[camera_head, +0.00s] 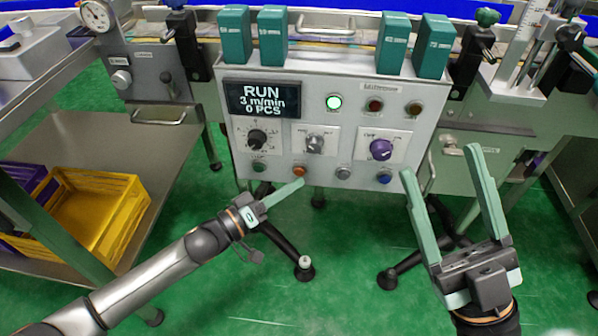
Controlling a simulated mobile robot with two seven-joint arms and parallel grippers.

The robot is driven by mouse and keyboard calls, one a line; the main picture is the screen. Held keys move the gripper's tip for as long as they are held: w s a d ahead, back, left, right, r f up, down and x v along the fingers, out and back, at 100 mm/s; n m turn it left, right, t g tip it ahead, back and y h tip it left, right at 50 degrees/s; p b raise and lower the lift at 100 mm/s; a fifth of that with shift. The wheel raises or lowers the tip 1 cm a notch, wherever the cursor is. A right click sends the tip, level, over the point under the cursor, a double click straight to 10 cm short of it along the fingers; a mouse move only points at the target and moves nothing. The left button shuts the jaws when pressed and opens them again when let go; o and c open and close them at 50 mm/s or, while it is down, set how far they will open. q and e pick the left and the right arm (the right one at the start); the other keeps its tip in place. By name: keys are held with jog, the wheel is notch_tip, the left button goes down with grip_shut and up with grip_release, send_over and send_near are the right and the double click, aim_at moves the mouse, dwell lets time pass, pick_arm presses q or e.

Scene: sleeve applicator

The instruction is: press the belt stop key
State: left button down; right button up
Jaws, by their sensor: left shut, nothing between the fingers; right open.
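A grey control panel (322,109) faces me, with a dark display (262,98) reading RUN, 3 m/min, 0 PCS. Its bottom row holds a green key (258,167), an orange key (299,171), a pale grey key (343,173) and a blue key (384,177). Their labels are too small to read, so I cannot tell which is the belt stop key. My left gripper (300,182) is shut and empty, its tip just below the orange key in the picture; contact cannot be told. My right gripper (440,163) is open and empty, right of the panel's lower right corner.
The panel also bears a lit green lamp (334,102), two dark lamps, a black knob (257,138), a grey knob (314,144) and a purple knob (380,150). Teal blocks (235,35) stand above it. A yellow crate (97,212) sits on the left shelf.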

pick_arm(q)
jog(key=shift+w, duration=0.15)
dwell(0.5)
jog(key=shift+w, duration=0.3)
jog(key=shift+w, duration=0.4)
dwell(0.8)
jog(key=shift+s+p, duration=0.75)
jog(key=shift+s, duration=0.05)
jog(key=s+p, duration=0.3)
jog(key=s, duration=0.2)
jog(key=shift+a, duration=0.1)
